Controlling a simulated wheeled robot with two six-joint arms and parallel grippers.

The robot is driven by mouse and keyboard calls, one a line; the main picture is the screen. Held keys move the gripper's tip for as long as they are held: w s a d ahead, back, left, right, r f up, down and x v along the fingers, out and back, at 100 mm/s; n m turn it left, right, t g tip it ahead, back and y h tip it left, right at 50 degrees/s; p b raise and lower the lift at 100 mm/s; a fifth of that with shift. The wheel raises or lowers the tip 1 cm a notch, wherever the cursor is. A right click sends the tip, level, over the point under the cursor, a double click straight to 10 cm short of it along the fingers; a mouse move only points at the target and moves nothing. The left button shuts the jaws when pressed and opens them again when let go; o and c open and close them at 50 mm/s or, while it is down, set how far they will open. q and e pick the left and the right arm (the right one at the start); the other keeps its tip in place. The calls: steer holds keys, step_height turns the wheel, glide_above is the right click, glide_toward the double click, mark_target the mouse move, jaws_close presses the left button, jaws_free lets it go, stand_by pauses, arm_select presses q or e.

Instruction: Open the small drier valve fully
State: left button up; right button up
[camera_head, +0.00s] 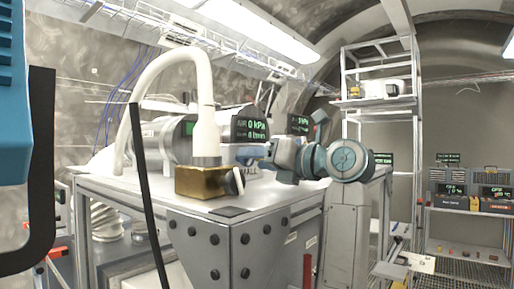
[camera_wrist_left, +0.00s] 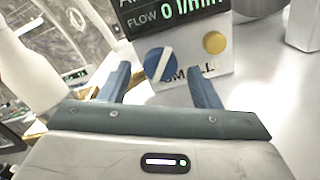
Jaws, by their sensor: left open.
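The small drier's valve knob (camera_wrist_left: 160,64) is round and blue with a white stripe, which runs diagonally in the left wrist view. It sits on a white panel (camera_wrist_left: 222,66) marked "SMALL", beside a yellow button (camera_wrist_left: 214,43). The display above (camera_wrist_left: 180,12) reads flow 0 l/min, and in the head view it (camera_head: 250,126) also shows 0 kPa. My left gripper (camera_head: 250,155) is open in front of the panel. In the wrist view its fingers (camera_wrist_left: 158,72) lie either side of the knob; whether they touch it is unclear. The knob is not clear in the head view.
A brass block (camera_head: 203,182) with a white lever and a thick white hose (camera_head: 205,110) stands left of my gripper. A second display (camera_head: 298,124) is behind. A shelf with instruments (camera_head: 470,203) stands far right.

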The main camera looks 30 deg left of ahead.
arm_select(q)
steer(key=shift+w+a, duration=0.1)
steer(key=shift+a, duration=0.35)
steer(key=shift+d, duration=0.2)
steer(key=shift+c, duration=0.5)
steer(key=c, duration=0.9)
steer(key=shift+f+n+b, duration=0.1)
steer(key=shift+n+b, duration=1.4)
steer(key=shift+n, duration=0.3)
steer(key=shift+n+b, duration=1)
steer(key=shift+n, duration=0.9)
steer(key=o, duration=1)
steer(key=shift+a, duration=0.1)
